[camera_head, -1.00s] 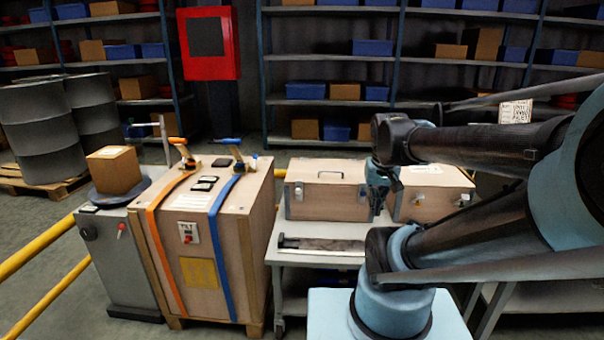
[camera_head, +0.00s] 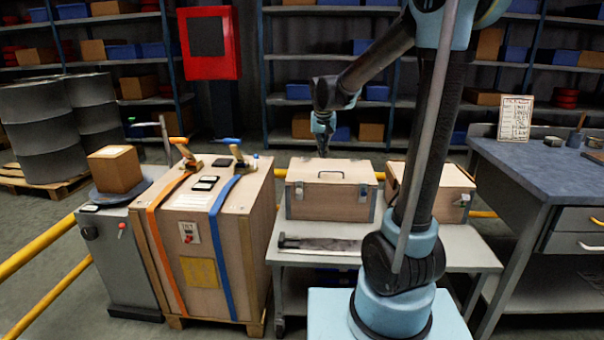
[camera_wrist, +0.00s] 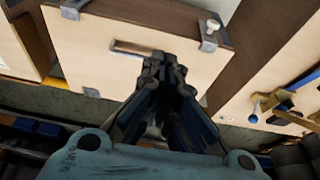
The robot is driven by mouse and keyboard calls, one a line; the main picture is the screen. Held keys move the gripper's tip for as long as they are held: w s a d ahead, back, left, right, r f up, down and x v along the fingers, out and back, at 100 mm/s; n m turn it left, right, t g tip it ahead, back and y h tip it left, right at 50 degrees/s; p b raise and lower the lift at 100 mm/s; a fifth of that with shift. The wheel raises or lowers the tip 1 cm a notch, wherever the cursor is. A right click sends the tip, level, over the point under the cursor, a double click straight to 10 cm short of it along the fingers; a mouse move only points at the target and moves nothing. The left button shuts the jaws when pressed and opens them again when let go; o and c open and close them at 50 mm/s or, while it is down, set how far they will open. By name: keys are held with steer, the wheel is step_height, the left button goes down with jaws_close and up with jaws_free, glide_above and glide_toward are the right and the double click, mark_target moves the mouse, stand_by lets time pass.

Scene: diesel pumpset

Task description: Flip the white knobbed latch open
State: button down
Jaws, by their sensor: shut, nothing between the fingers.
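A wooden case (camera_head: 328,190) with a dark handle on its top stands closed on the grey cart. In the wrist view its pale lid (camera_wrist: 95,60) fills the upper left. A metal latch (camera_wrist: 210,40) with a white knob (camera_wrist: 212,25) sits at the lid's upper right edge; this seems to be the left front latch (camera_head: 298,190) in the head view. A second metal latch (camera_wrist: 72,8) is at the same edge. My gripper (camera_head: 325,145) hangs above the back of the case. In the wrist view my gripper (camera_wrist: 168,62) is shut and empty, apart from the latch.
A second wooden case (camera_head: 430,185) stands to the right, partly behind my arm. A dark flat bar (camera_head: 320,244) lies on the cart (camera_head: 300,258) in front. A strapped crate (camera_head: 200,235) with ratchets stands to the left. A workbench (camera_head: 540,165) is at the right.

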glide_above(302, 177)
step_height(302, 177, down, 3)
steer(key=shift+s+r, duration=0.1)
steer(key=shift+r, duration=0.05)
steer(key=x, duration=1)
steer(key=shift+s+a+r, duration=0.1)
steer(key=shift+s, duration=1.7)
steer(key=shift+t, duration=0.3)
steer(key=shift+s+r+t, duration=0.1)
steer(key=shift+s+t, duration=0.2)
steer(key=shift+s, duration=0.15)
